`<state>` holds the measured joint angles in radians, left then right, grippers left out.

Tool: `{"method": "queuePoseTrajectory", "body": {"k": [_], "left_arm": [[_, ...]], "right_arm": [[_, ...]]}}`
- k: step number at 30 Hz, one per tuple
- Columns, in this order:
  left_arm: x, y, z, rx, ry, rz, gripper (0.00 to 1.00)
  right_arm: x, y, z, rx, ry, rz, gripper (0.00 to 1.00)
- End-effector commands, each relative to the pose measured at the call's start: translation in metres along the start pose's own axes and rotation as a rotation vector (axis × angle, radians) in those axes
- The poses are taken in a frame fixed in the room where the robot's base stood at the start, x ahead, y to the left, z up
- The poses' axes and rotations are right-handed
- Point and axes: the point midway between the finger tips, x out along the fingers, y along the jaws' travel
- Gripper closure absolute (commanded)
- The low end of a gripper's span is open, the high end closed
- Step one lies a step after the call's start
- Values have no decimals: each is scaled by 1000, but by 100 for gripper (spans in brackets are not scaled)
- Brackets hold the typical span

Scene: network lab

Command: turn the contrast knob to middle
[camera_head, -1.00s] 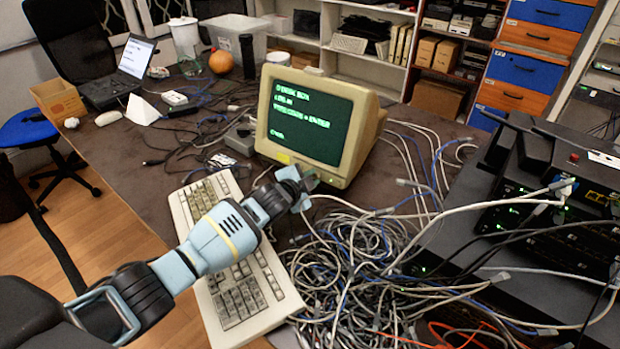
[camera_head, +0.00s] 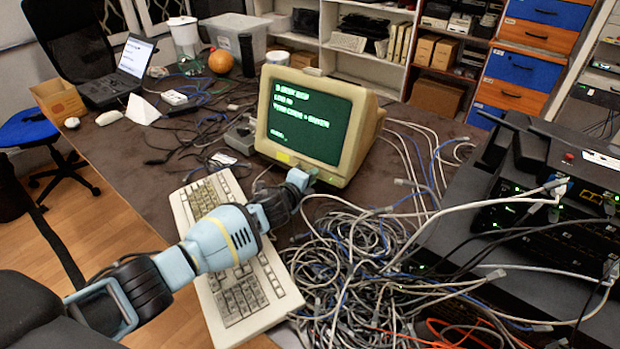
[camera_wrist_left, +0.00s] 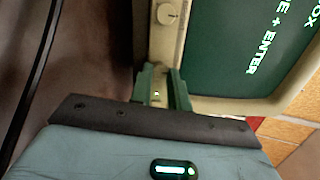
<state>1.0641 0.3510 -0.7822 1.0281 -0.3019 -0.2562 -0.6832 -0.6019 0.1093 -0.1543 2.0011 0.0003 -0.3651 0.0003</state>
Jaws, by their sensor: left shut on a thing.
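The beige monitor (camera_head: 357,140) stands on the desk with green text on its dark screen. My left gripper (camera_head: 309,175) reaches the lower front bezel of the monitor. In the left wrist view, its two green fingers (camera_wrist_left: 161,72) are at the bezel, shut on a small part there, which I take to be the contrast knob; the fingers hide it, so its angle cannot be told. Another round beige knob (camera_wrist_left: 168,13) with a pointer mark sits free on the bezel beyond the fingers. My right gripper is not in view.
A beige keyboard (camera_head: 236,300) lies under my left arm. A heap of tangled cables (camera_head: 350,265) lies right of the gripper, in front of the monitor. Dark network gear (camera_head: 550,220) stands at the right. The brown desk (camera_head: 145,195) has free room at the left.

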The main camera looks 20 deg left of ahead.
Motion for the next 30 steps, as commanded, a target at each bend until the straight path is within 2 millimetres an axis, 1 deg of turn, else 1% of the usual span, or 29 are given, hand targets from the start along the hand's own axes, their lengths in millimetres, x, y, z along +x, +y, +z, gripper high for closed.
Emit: {"method": "queuePoseTrajectory", "body": {"k": [9, 21, 22, 24, 27, 30], "left_arm": [[0, 1, 1, 76, -2, -5, 100], [0, 1, 1, 81, -1, -6, 100], [0, 1, 1, 81, -2, -6, 81], [0, 1, 1, 81, -1, -6, 72], [0, 1, 1, 81, -1, -6, 60], [0, 1, 0, 80, -1, -7, 60]], "right_arm": [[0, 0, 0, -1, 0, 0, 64], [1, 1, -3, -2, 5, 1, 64], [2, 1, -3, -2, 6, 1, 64], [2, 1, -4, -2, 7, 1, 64], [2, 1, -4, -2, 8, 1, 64], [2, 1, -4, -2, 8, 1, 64]]}}
